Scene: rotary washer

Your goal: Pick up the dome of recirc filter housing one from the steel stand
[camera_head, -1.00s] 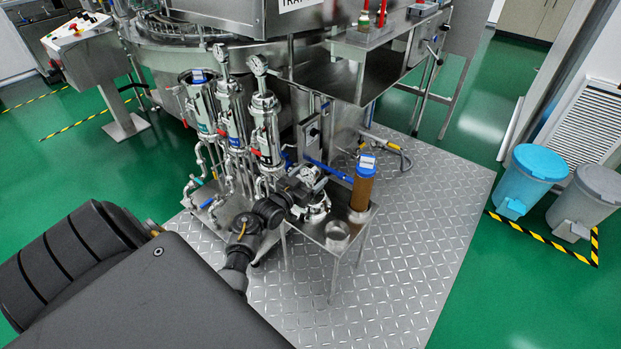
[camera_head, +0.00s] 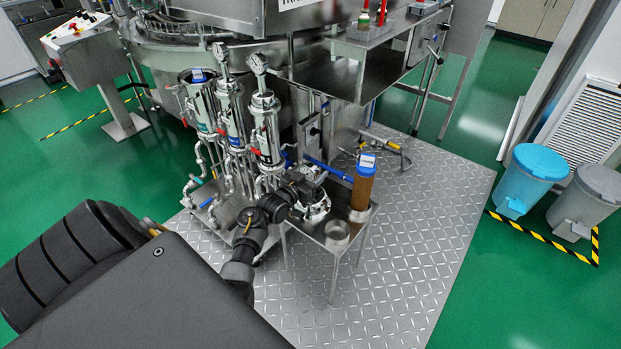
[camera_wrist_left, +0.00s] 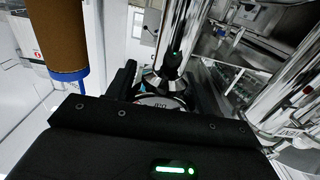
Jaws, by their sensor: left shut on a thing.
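The steel dome (camera_head: 317,209) is at the left part of the small steel stand (camera_head: 318,238), partly hidden by my left gripper. My left gripper (camera_head: 313,178) is above it, shut on its upper part. In the left wrist view, the two dark fingers (camera_wrist_left: 163,88) close around a metal part with a pale round face (camera_wrist_left: 160,102). I cannot tell whether the dome's rim still touches the stand. The leftmost filter housing (camera_head: 200,95) has no gauge on top and looks open. My right gripper is out of view.
A brown filter cartridge with a blue cap (camera_head: 363,183) stands at the stand's back right. A short steel cup (camera_head: 337,233) sits near the front. Two housings with gauges (camera_head: 232,95) (camera_head: 265,115) stand behind my left arm. Tread-plate floor (camera_head: 420,240) is clear to the right.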

